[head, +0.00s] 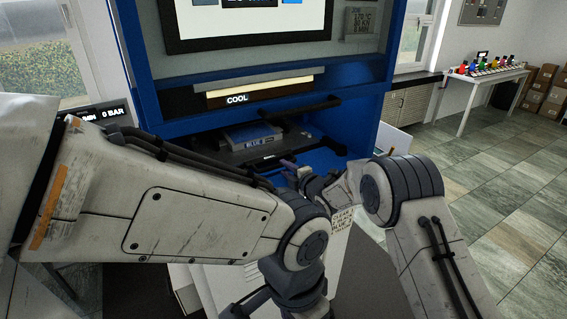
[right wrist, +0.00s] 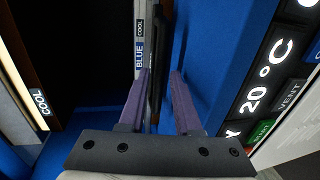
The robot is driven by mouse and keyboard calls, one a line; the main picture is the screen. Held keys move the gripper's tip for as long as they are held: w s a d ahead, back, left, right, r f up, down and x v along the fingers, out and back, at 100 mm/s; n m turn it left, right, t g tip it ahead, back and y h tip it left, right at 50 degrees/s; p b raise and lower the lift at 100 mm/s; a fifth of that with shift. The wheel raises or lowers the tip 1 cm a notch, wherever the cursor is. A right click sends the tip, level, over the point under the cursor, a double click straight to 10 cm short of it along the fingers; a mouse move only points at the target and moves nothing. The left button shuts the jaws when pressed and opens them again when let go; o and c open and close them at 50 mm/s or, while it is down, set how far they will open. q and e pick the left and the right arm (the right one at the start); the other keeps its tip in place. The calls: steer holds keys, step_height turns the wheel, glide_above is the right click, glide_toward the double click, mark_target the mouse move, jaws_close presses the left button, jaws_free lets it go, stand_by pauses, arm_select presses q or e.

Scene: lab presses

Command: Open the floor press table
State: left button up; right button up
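The floor press (head: 345,135) is a tall blue cabinet with an open bay. Its table, a dark flat plate (head: 232,158), stands inside the bay under a strip marked COOL. A grey and blue block (head: 252,137) lies on the plate. My right gripper (head: 289,171) is at the plate's front right edge. In the right wrist view its two purple fingers (right wrist: 161,76) are apart, with a dark narrow edge (right wrist: 157,80) between them. Contact cannot be told. A label reading BLUE and COOL (right wrist: 139,45) is just beyond the fingertips. My left arm crosses the foreground; its fingers are out of frame.
A lit panel reading 20 °C (right wrist: 262,85) is close to the right gripper's right side. A dark frame (head: 300,108) hangs above the plate's right side. A white table (head: 480,77) with coloured items and brown boxes stand far right. The tiled floor there is clear.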

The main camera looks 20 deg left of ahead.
steer(key=shift+x, duration=0.95)
jaws_close()
stand_by(0.9)
